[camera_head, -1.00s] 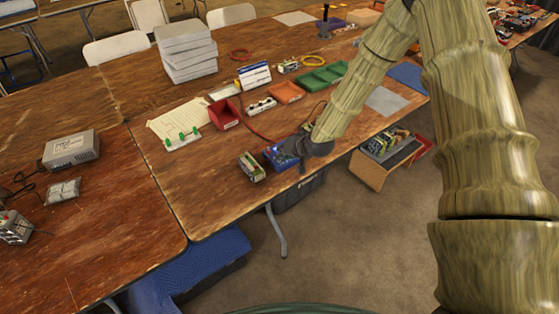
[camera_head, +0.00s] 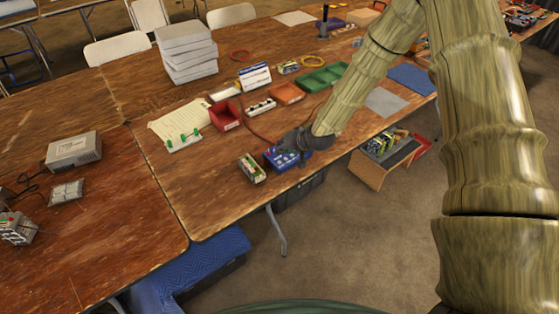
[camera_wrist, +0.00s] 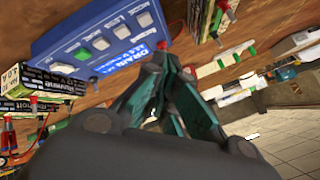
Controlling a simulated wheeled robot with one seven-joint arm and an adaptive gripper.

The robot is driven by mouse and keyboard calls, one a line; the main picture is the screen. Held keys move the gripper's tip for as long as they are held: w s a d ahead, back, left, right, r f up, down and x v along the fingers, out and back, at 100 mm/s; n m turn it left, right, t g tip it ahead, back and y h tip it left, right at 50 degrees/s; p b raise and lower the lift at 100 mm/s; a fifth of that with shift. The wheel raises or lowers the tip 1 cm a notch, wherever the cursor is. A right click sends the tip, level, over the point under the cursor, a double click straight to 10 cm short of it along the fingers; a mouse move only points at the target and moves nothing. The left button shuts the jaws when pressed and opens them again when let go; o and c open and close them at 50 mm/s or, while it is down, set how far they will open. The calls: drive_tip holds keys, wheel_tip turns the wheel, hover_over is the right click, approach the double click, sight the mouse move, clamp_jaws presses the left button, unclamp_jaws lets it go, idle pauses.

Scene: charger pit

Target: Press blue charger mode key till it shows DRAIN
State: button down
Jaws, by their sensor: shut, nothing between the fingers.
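The blue charger (camera_head: 285,160) lies on the near edge of the table in the head view. In the wrist view the blue charger (camera_wrist: 70,42) fills the upper left, with a row of pale keys (camera_wrist: 122,30), one of them green (camera_wrist: 83,54). My gripper (camera_head: 297,146) is shut and empty, over the charger's far right part. In the wrist view its fingertips (camera_wrist: 162,62) are just right of the charger; contact cannot be told.
A small battery pack (camera_head: 252,168) stands left of the charger. A red bin (camera_head: 223,114), a white power strip (camera_head: 261,107) and an orange tray (camera_head: 287,93) lie behind it. A wooden box of packs (camera_head: 385,150) stands right, beyond the table edge.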

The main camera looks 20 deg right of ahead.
wheel_tip(320, 180, up, 2)
drive_tip(key=shift+r+p, duration=0.2)
drive_tip(key=shift+p, duration=0.35)
idle(0.4)
drive_tip(key=s+a+f, duration=0.1)
drive_tip(key=s+f, duration=0.2)
drive_tip(key=s, duration=0.1)
drive_tip(key=s+f+g, duration=0.1)
drive_tip(key=s+f, duration=0.2)
drive_tip(key=s+a+f+g, duration=0.1)
drive_tip(key=s+f, duration=0.2)
drive_tip(key=s, duration=0.1)
drive_tip(key=shift+s+a+f+n+h, duration=0.25)
drive_tip(key=shift+s+a+n+h, duration=0.05)
drive_tip(key=shift+a, duration=0.05)
drive_tip(key=s+f+n+g+h, duration=0.1)
drive_tip(key=s+f+g, duration=0.1)
drive_tip(key=s, duration=1)
drive_tip(key=s+d+f+n+g+h, duration=0.1)
drive_tip(key=s+f, duration=0.3)
drive_tip(key=s, duration=0.8)
drive_tip(key=s+f+g+h, duration=0.1)
drive_tip(key=s+f+g, duration=0.2)
drive_tip(key=s, duration=1)
drive_tip(key=shift+d+f+n, duration=0.4)
drive_tip(key=shift+f, duration=0.05)
